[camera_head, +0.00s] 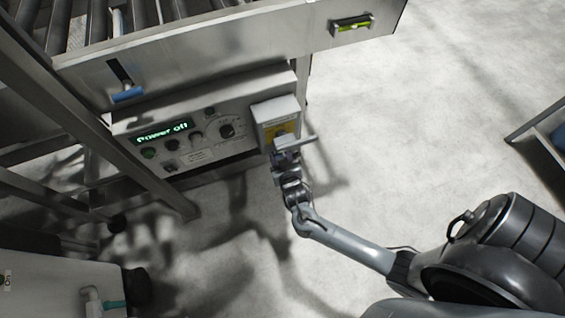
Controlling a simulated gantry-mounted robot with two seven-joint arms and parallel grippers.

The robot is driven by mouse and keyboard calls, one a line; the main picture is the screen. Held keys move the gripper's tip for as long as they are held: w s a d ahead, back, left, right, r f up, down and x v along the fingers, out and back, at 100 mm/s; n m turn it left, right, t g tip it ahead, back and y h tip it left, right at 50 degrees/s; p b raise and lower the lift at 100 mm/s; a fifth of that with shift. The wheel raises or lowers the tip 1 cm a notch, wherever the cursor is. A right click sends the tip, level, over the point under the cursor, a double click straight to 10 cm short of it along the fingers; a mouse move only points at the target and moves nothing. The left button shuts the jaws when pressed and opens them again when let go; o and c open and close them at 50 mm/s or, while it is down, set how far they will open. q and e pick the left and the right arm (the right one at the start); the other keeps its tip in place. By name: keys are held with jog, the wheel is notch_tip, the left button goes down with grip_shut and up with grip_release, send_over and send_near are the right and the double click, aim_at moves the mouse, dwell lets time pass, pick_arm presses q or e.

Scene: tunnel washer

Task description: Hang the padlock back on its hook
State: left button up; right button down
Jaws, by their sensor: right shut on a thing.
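My right gripper (288,153) is at the lower front of a grey box (268,110) with a yellow label (282,129), at the right end of the control panel. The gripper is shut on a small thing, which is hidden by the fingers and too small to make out. I cannot make out the padlock or its hook for certain. I cannot tell whether the gripper touches the box. My left gripper is not in view.
The control panel (190,140) has knobs and a green display reading "Power off". Above it is a metal conveyor frame (215,55) with rollers and a blue handle (128,94). A pale cabinet (55,285) stands lower left. The floor right of the box is clear.

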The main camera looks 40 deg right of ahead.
jog(key=shift+w+d+f+b, duration=0.1)
jog(key=shift+w+d+b, duration=0.15)
jog(key=shift+w, duration=0.25)
jog(key=shift+w+d+f, duration=0.1)
jog(key=shift+w+f, duration=0.35)
jog(key=shift+w+f, duration=0.1)
jog(key=shift+f, duration=0.05)
jog(key=shift+c, duration=2.3)
grip_release()
